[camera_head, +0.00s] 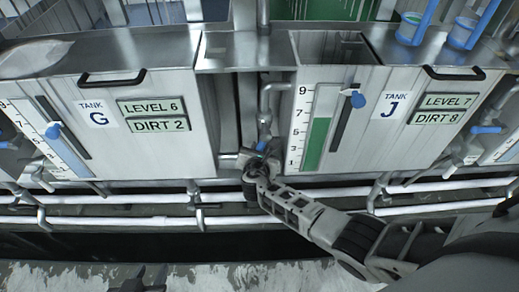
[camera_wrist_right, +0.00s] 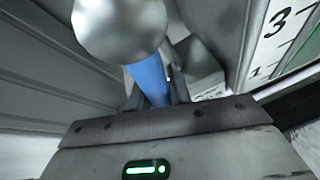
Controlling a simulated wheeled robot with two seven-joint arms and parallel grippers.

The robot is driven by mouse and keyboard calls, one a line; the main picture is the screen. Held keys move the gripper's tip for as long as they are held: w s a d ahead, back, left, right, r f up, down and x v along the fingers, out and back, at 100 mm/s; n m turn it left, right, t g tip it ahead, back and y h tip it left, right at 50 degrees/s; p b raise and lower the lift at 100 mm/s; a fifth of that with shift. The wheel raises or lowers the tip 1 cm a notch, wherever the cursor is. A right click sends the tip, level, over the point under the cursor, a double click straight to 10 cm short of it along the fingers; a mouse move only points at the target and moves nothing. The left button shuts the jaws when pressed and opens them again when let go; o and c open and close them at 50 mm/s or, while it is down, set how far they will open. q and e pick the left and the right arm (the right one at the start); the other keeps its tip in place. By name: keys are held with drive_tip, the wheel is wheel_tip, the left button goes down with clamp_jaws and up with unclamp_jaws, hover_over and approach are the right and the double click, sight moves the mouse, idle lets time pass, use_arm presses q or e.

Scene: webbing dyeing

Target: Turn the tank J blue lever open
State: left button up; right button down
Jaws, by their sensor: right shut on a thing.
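Tank J (camera_head: 388,135) is a grey metal tank with a "TANK J" label, a "LEVEL 7" and "DIRT 8" display and a green level gauge (camera_head: 317,142). A blue lever (camera_head: 262,146) sits by the pipe at its lower left. My right gripper (camera_head: 257,162) reaches it from the right and is shut on it. In the right wrist view the blue lever (camera_wrist_right: 150,78) stands between the fingers, with a blurred round metal end above it. The fingers hide part of the lever. My left gripper (camera_head: 140,281) is a dark shape at the bottom edge; its fingers are unclear.
Tank G (camera_head: 110,145) stands left, showing "LEVEL 6" and "DIRT 2". White pipes (camera_head: 120,198) run along the front under the tanks. Blue-handled cups (camera_head: 412,28) stand on top at the right.

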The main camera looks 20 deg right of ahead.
drive_tip(key=shift+s+d+f+n+h, duration=0.1)
drive_tip(key=shift+s+d+n+h, duration=0.1)
drive_tip(key=shift+d+n+h, duration=0.3)
drive_tip(key=shift+s+d+n+h, duration=0.15)
drive_tip(key=shift+d+n+h, duration=0.15)
drive_tip(key=shift+d+n, duration=0.25)
drive_tip(key=shift+d, duration=0.1)
drive_tip(key=c, duration=1.3)
unclamp_jaws()
